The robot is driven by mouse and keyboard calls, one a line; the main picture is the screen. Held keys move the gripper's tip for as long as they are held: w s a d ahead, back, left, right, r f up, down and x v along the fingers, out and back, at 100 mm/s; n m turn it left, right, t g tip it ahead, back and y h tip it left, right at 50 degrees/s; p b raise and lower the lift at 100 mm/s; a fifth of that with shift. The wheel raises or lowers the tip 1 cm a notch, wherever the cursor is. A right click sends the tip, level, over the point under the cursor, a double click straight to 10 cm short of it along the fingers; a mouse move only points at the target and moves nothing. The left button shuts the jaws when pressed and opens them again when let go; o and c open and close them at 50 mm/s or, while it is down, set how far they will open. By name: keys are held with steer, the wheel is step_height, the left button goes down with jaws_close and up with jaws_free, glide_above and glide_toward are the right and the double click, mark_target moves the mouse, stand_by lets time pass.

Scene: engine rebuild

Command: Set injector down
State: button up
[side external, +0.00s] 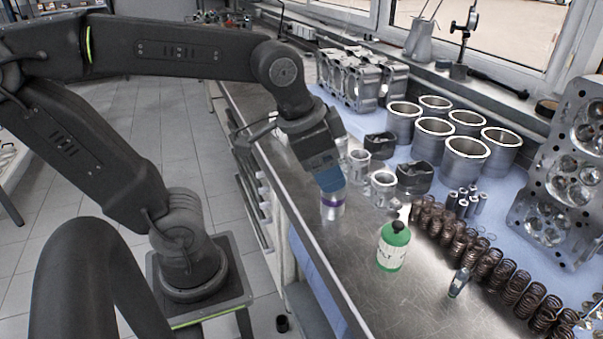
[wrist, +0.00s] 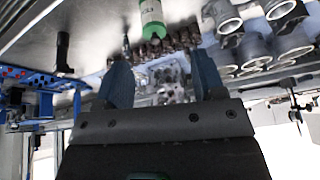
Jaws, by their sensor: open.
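A small dark, slim part (side external: 459,281), which looks like the injector, stands on the metal bench between the green bottle and the row of springs. A small dark shape (wrist: 126,45) beside the bottle in the wrist view may be the same part. My gripper (side external: 330,183) is well to its left, low over the bench, with blue fingers pointing down. In the wrist view my gripper (wrist: 160,65) has its fingers spread, with nothing held between them. A silver can with a purple band (side external: 333,205) is right below the fingers in the side view; I cannot tell whether they touch.
A green bottle (side external: 393,246) stands to the right of my gripper. Pistons (side external: 414,178), cylinder liners (side external: 466,158) and coil springs (side external: 489,264) line the back. In the wrist view, a black object (wrist: 63,52) stands near a blue rack (wrist: 35,78). The front right bench is clear.

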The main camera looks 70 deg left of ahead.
steer(key=s+n, duration=0.1)
steer(key=s+a+f+n, duration=0.1)
steer(key=s+f, duration=0.1)
steer(key=shift+s+a+n+t, duration=0.25)
steer(key=shift+s+n+t, duration=0.05)
steer(key=shift+n+t, duration=0.1)
